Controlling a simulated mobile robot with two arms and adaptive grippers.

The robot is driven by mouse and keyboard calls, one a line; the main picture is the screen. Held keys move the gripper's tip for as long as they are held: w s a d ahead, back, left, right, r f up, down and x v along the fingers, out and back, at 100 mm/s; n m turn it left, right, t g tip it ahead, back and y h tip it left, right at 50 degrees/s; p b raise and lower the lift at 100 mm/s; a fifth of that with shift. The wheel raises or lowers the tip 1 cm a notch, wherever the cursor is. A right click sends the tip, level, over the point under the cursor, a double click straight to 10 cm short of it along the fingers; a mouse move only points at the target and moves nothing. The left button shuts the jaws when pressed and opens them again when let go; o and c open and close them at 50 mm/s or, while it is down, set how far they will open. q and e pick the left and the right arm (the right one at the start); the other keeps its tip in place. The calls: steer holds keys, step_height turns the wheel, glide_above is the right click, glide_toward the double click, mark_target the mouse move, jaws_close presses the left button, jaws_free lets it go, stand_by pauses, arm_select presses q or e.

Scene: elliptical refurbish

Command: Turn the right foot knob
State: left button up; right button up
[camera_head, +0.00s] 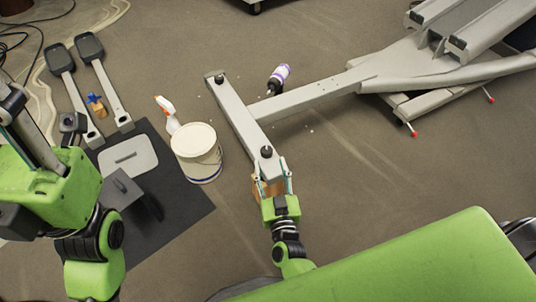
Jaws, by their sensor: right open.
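The elliptical's grey crossbar (237,118) lies on the floor and joins a long grey beam (310,97). A black knob (266,152) sits on top of the crossbar's near end. A second dark knob (219,79) is at its far end. My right gripper (272,175) is open at the near end of the crossbar, its fingers on either side of the bar just below the near knob. I cannot tell whether they touch it. An orange-brown patch shows beside the fingers. My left gripper (14,108) is at the left edge, partly cut off; its opening is unclear.
A white bucket (196,152) and a spray bottle (167,113) stand left of the crossbar. A purple-and-white bottle (279,78) lies by the beam. A dark mat (165,185) and two pedals (90,48) are at left. The floor right of the crossbar is mostly clear.

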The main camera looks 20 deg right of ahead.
steer(key=shift+s+a, duration=0.2)
steer(key=shift+s, duration=1)
steer(key=shift+s+a, duration=0.15)
steer(key=shift+s, duration=1)
